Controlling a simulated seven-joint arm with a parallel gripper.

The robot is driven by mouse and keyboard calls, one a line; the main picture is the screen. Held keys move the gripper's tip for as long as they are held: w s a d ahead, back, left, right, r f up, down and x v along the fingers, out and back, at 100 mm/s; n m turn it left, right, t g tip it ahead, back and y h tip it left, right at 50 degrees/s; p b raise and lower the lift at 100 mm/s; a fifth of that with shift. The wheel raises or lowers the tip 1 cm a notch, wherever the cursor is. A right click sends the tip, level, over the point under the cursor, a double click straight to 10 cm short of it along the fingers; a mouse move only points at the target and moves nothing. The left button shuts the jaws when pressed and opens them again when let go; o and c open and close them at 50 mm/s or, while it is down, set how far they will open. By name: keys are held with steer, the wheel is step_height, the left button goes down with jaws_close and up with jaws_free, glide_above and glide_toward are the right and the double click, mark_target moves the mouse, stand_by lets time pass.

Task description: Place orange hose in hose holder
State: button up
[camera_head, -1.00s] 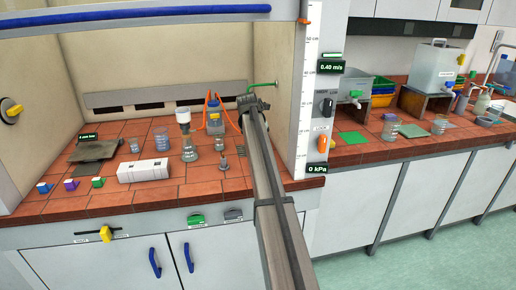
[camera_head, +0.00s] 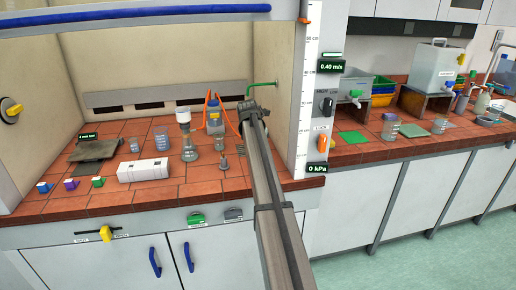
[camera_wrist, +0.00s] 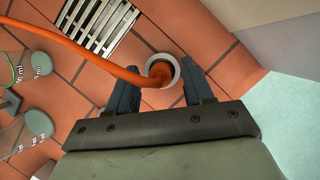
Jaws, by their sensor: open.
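The orange hose (camera_wrist: 95,57) runs in from the upper left of the wrist view and bends down into a round, pale-rimmed hose holder (camera_wrist: 176,74) on the tiled bench. Its end sits inside the ring; how deep I cannot tell. My gripper (camera_wrist: 158,84) is open, with one dark finger on each side of the holder and hose end. I cannot tell whether the fingers touch either. In the head view, the orange hose (camera_head: 207,108) rises by the grey-blue bottle, and my gripper (camera_head: 252,105) is at the right of the fume hood. The holder cannot be made out there.
A metal grate (camera_wrist: 97,22) lies near the hose. The hood's right post (camera_head: 308,110) is close to my arm's right.

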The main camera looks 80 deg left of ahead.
steer(key=shift+r, duration=0.15)
steer(key=v, duration=1.2)
stand_by(1.2)
